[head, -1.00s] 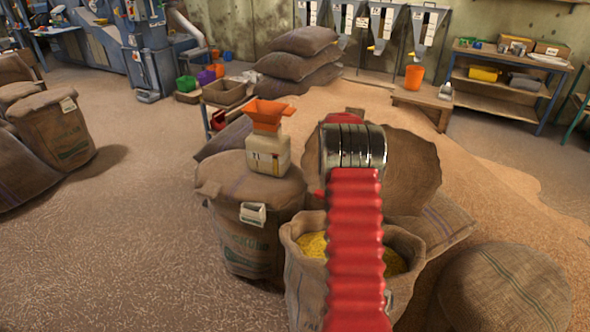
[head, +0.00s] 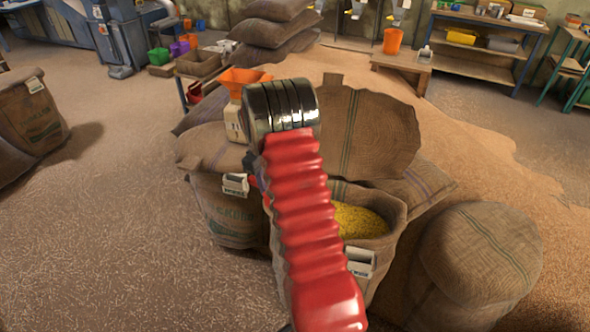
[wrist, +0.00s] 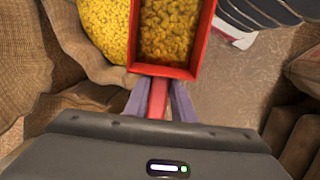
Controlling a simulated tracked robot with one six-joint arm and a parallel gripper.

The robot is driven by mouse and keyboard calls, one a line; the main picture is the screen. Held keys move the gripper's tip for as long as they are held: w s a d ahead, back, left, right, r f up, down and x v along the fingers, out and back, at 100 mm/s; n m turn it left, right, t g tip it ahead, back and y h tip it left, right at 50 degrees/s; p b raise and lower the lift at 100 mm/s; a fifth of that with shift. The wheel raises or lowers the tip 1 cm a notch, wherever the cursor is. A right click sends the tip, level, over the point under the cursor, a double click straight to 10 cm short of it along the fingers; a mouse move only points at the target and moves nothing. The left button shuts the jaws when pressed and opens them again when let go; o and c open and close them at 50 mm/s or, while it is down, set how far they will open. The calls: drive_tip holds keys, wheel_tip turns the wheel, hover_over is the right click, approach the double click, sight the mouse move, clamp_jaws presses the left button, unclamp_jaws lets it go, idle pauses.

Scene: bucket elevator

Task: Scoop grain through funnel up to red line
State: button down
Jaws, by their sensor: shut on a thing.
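In the wrist view my gripper (wrist: 158,100) is shut on the red handle of a scoop (wrist: 193,72). The scoop's box holds yellow-brown grain. In the head view my arm hides the gripper and most of the scoop. The orange funnel (head: 243,79) sits on top of a pale jug (head: 236,122), left of my arm's metal joint. The jug stands on a closed sack (head: 205,150) and is partly covered by my arm. Its red line and fill level cannot be made out. An open sack (head: 395,228) of yellow grain (head: 358,221) stands right of my arm; its grain (wrist: 103,28) shows beside the scoop.
A full round sack (head: 485,250) stands at the right front. A large grain pile (head: 470,140) and an upright piece of sacking (head: 365,130) lie behind the open sack. Stacked sacks (head: 275,32) stand at the back.

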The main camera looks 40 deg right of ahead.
drive_tip(key=s+a+f+m, duration=0.1)
drive_tip(key=s+a+f, duration=0.1)
drive_tip(key=a, duration=1.2)
drive_tip(key=s+a+f+m, duration=0.2)
drive_tip(key=a, duration=1.3)
drive_tip(key=shift+s+f, duration=0.15)
drive_tip(key=shift+s, duration=0.2)
